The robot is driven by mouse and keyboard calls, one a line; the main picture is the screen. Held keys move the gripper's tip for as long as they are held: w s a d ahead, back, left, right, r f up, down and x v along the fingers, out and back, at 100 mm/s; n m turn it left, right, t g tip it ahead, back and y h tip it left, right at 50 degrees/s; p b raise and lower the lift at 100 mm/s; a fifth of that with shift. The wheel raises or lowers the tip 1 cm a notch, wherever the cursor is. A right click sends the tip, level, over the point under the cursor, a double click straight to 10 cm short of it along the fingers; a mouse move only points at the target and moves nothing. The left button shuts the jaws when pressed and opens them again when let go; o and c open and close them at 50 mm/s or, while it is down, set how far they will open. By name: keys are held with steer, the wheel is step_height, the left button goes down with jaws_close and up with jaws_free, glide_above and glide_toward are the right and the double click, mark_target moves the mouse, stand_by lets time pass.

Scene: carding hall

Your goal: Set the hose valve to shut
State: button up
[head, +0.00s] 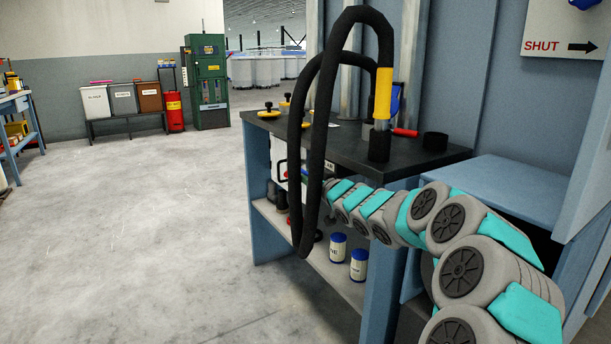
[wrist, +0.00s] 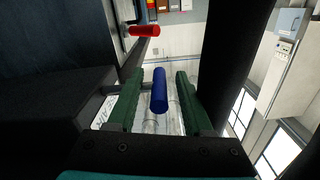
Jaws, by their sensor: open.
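In the wrist view my gripper (wrist: 159,74) is open, with its two green fingers apart. A blue bar-shaped handle (wrist: 159,92) lies between them, with a gap on each side. It may be the hose valve's lever; the valve body is not clear. A red handle (wrist: 144,31) is just beyond the fingertips. In the head view my arm reaches left to the bench's near side, and the black hose (head: 297,140) partly hides its end. A sign (head: 565,40) on the right reads SHUT with an arrow pointing right. A blue part above it is cut off.
The hose loops over the dark bench top (head: 350,150), beside a yellow sleeve (head: 383,93) and a red-handled item (head: 405,132). Blue-lidded jars (head: 337,247) stand on the lower shelf. Bins (head: 96,101) and a green cabinet (head: 208,80) stand far back. The floor at left is clear.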

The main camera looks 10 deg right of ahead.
steer(key=v, duration=0.8)
steer(key=shift+b, duration=0.4)
steer(key=shift+c, duration=0.3)
